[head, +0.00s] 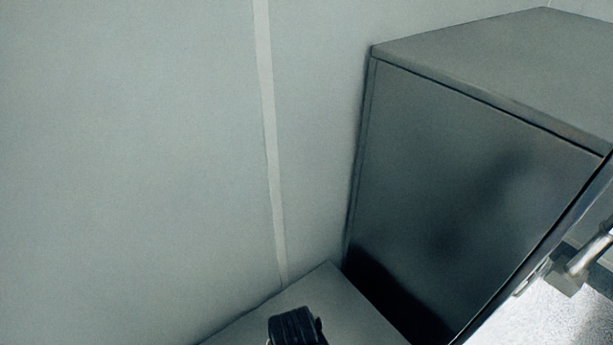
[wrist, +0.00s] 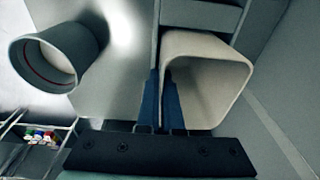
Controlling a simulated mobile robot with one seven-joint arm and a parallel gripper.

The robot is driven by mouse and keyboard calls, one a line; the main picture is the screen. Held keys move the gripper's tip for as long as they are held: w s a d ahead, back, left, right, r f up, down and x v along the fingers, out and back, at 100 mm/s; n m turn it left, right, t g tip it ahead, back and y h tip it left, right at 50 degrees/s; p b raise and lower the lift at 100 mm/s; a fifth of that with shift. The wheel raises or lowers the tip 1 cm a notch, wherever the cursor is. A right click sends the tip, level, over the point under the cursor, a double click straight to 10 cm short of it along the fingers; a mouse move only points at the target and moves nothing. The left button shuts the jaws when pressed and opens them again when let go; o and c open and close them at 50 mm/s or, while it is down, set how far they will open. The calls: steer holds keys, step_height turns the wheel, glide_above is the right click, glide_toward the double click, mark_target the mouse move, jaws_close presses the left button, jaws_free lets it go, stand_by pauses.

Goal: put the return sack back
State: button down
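A pale, open-mouthed container (wrist: 207,45) with a rounded square rim shows right of centre in the wrist view. It looks like the return sack, but no marking confirms this. My gripper (wrist: 161,72) has two dark blue fingers close together at its left wall. The left finger is outside and the right finger inside the mouth, with the thin wall between them. The head view shows neither the container nor the fingertips.
A round grey spout (wrist: 60,58) with a red ring inside is at the wrist view's left. A wire basket (wrist: 38,150) with small coloured items is lower left. In the head view a dark cabinet (head: 470,170) stands right, beside a plain wall (head: 130,150).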

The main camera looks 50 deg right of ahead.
steer(key=shift+f, duration=0.1)
steer(key=c, duration=1.5)
jaws_free()
steer(key=o, duration=0.4)
steer(key=r, duration=0.4)
steer(key=a+r+p, duration=0.1)
steer(key=r, duration=0.7)
steer(key=shift+a+r+p, duration=0.15)
steer(key=shift+a+p, duration=0.1)
steer(key=shift+p, duration=0.05)
steer(key=shift+w, duration=0.1)
